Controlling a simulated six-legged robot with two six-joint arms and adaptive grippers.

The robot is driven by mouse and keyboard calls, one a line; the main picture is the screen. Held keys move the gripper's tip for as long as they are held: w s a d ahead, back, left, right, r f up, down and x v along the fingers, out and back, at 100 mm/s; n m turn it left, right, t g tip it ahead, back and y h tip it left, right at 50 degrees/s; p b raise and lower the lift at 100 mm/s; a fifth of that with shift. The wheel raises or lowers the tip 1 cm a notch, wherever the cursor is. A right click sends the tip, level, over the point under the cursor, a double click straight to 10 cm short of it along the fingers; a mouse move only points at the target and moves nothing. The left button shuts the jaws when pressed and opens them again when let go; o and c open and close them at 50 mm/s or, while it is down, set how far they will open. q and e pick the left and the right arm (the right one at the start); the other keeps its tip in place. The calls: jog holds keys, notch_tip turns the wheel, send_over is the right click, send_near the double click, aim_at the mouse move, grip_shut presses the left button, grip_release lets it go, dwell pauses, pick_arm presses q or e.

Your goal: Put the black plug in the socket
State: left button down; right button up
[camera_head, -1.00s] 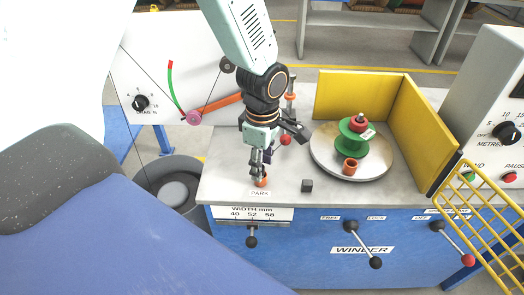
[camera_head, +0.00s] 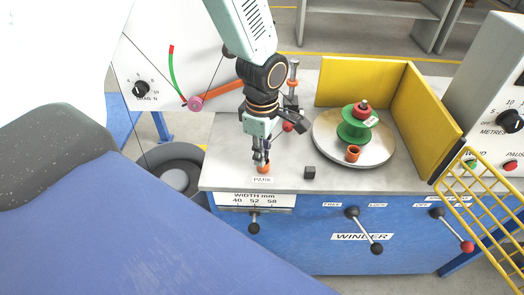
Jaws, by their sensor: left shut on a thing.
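My left gripper (camera_head: 261,163) points down at the front left of the grey bench top. It is shut on a small orange piece (camera_head: 263,169) that stands beside the PARK label. The fingers hide part of this piece. An orange cup-like ring (camera_head: 352,153) sits at the front of the round turntable (camera_head: 325,144). I cannot tell for certain which thing is the socket. My right gripper is not in view.
A green spool (camera_head: 354,127) with a red top stands on the turntable. Yellow walls (camera_head: 360,92) close off the back and right. A yellow mesh guard (camera_head: 480,205) is at the right front. A post with a red ball (camera_head: 288,127) stands behind the gripper.

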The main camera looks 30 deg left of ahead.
pick_arm(q)
jog(key=shift+d, duration=0.3)
jog(key=shift+a+r+p, duration=0.25)
jog(key=shift+r+p, duration=0.3)
jog(key=r+p, duration=0.2)
jog(key=r, duration=0.1)
jog(key=shift+d+p, duration=0.2)
jog(key=shift+p, duration=0.15)
jog(key=shift+a+r+p, duration=0.15)
jog(key=shift+r+p, duration=0.7)
jog(key=shift+p, duration=0.05)
